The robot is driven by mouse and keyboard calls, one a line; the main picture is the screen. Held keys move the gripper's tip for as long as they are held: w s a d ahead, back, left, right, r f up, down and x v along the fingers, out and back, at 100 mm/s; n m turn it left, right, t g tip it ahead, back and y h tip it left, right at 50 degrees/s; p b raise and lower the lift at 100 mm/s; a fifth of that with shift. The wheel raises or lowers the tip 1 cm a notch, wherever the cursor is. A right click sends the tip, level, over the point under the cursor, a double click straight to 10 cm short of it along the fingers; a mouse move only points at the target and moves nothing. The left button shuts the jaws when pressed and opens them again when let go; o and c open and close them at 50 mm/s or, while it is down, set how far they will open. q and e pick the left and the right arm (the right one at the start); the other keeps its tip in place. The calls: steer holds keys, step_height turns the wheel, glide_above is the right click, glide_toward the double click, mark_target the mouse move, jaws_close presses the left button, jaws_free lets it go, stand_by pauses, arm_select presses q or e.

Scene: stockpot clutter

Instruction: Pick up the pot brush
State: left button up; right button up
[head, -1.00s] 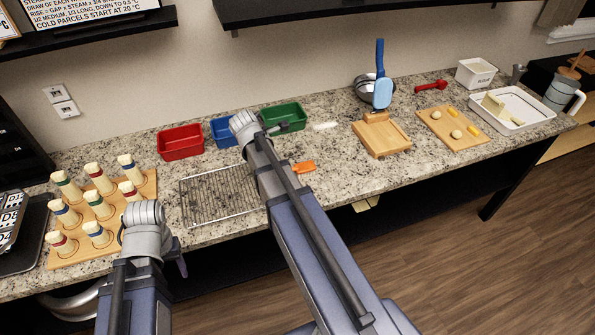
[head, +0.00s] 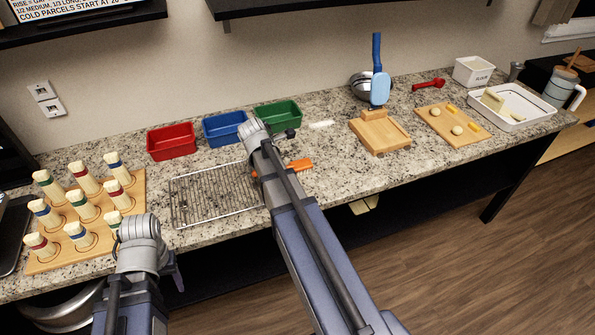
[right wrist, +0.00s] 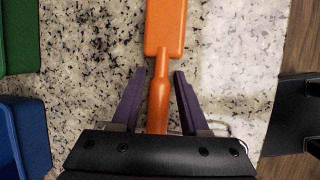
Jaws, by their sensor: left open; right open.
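An orange tool with a thin handle and a broader block-like head, which I take for the pot brush (head: 299,165), lies on the granite counter; no bristles show. In the right wrist view, its head (right wrist: 166,28) points away from my right gripper (right wrist: 158,75). That gripper is open, with one purple finger on each side of the handle; neither finger visibly touches it. In the head view, my right wrist and arm cover part of the handle. My left gripper (head: 176,272) is open and empty at the counter's front edge, mostly hidden behind its wrist.
A wire rack (head: 213,192) lies left of the brush. Red (head: 171,141), blue (head: 225,129) and green (head: 278,115) bins stand behind. A wooden board with several pegs (head: 40,262) is at the left. A wooden block (head: 380,132) and blue-handled tool (head: 379,88) stand right.

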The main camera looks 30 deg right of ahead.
jaws_close()
stand_by(0.3)
steer(key=shift+r, duration=0.15)
step_height(320, 180, up, 10)
steer(key=p, duration=1)
steer(key=shift+c, duration=1.7)
jaws_free()
jaws_close()
